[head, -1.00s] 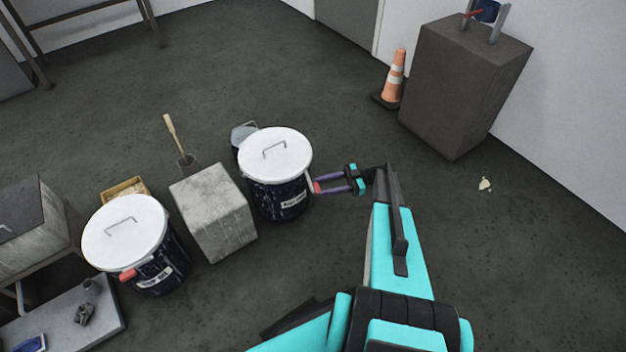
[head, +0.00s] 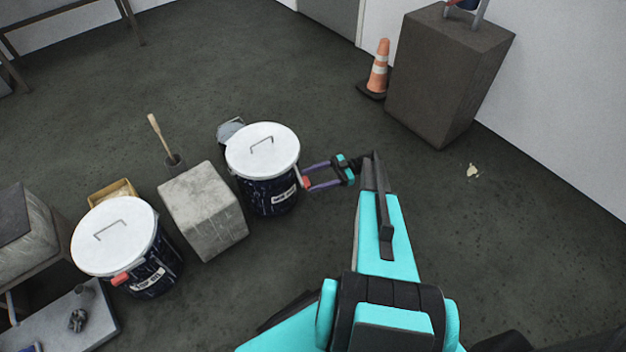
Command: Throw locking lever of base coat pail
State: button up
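Two dark blue pails with white lids stand on the floor. The right pail (head: 268,192), whose small label seems to read base coat, is beside my gripper. A red lever end (head: 305,182) shows at its right side. My gripper (head: 306,178) points left at this pail with its two purple fingers apart. The red end is at the fingertips; I cannot tell whether it lies between them or touches them. The left pail (head: 152,272) seems labelled top coat and has a red lever (head: 120,279) sticking out below its rim.
A concrete block (head: 205,210) stands between the pails. Behind are a pot with a wooden-handled tool (head: 158,135) and a yellowish box (head: 112,192). An orange cone (head: 379,68) and dark pedestal (head: 440,85) stand at back right. The floor right of my arm is mostly clear.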

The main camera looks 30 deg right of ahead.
jog(key=shift+r, duration=0.1)
jog(key=s+a+r+p, duration=0.2)
jog(key=s+p, duration=0.4)
jog(key=s, duration=0.1)
jog(key=s+a+r+p, duration=0.2)
jog(key=s+p, duration=0.3)
jog(key=s, duration=0.3)
jog(key=shift+a+r+p, duration=0.35)
jog(key=shift+a+r, duration=0.05)
jog(key=shift+a, duration=0.4)
jog(key=shift+c, duration=0.2)
